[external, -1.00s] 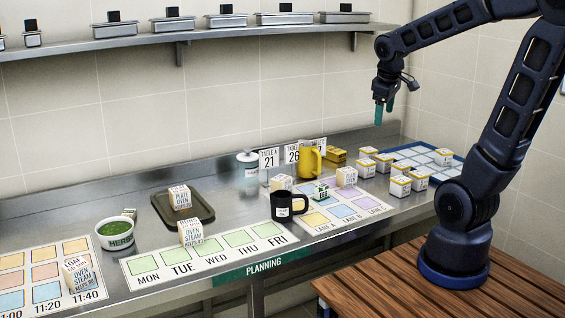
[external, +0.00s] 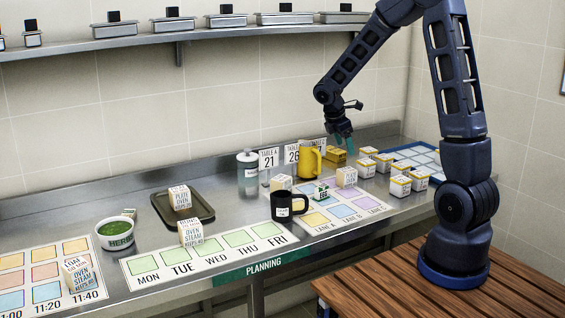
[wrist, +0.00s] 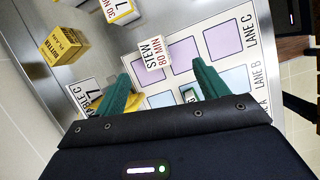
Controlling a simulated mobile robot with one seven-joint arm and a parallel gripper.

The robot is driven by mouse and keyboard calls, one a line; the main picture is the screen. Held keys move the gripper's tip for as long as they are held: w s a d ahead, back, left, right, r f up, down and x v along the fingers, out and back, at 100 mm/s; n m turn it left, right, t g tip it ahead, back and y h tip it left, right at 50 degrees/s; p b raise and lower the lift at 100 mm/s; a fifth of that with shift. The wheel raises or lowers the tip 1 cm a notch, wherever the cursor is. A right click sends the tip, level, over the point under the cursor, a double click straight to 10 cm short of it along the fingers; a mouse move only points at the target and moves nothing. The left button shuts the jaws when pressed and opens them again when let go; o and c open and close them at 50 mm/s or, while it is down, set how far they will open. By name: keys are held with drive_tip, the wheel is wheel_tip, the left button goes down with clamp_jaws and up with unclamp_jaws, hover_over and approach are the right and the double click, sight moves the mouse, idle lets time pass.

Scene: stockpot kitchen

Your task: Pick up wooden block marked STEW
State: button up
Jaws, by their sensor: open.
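The wooden block marked STEW (wrist: 152,53) shows in the wrist view, its pale face reading "STEW 80 MIN". My gripper (external: 343,143) is above the counter, over the yellow boxes and behind the block. In the wrist view my gripper (wrist: 160,76) has its two green fingers wide apart, with nothing held.
A yellow mug (external: 310,160) and table number cards (external: 269,158) stand left of the block. Yellow boxes (external: 336,155) are behind it. Several white blocks with yellow edges (external: 400,186) are to the right, near a blue tray (external: 445,178). A black mug (external: 289,206) is in front.

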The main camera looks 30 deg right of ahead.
sight(346, 170)
drive_tip(key=shift+n, duration=0.8)
drive_tip(key=shift+w+a+f+x, duration=0.1)
drive_tip(key=shift+w+a+x, duration=0.15)
drive_tip(key=shift+x, duration=2.05)
drive_tip(key=shift+w+a+f+x, duration=0.1)
drive_tip(key=shift+w+a+x, duration=0.15)
drive_tip(key=shift+x, duration=2)
drive_tip(key=shift+w+a+f+x, duration=0.15)
drive_tip(key=shift+w+x, duration=0.2)
drive_tip(key=shift+x, duration=1.95)
drive_tip(key=shift+r, duration=0.1)
drive_tip(key=shift+c, duration=0.4)
drive_tip(key=c, duration=1.1)
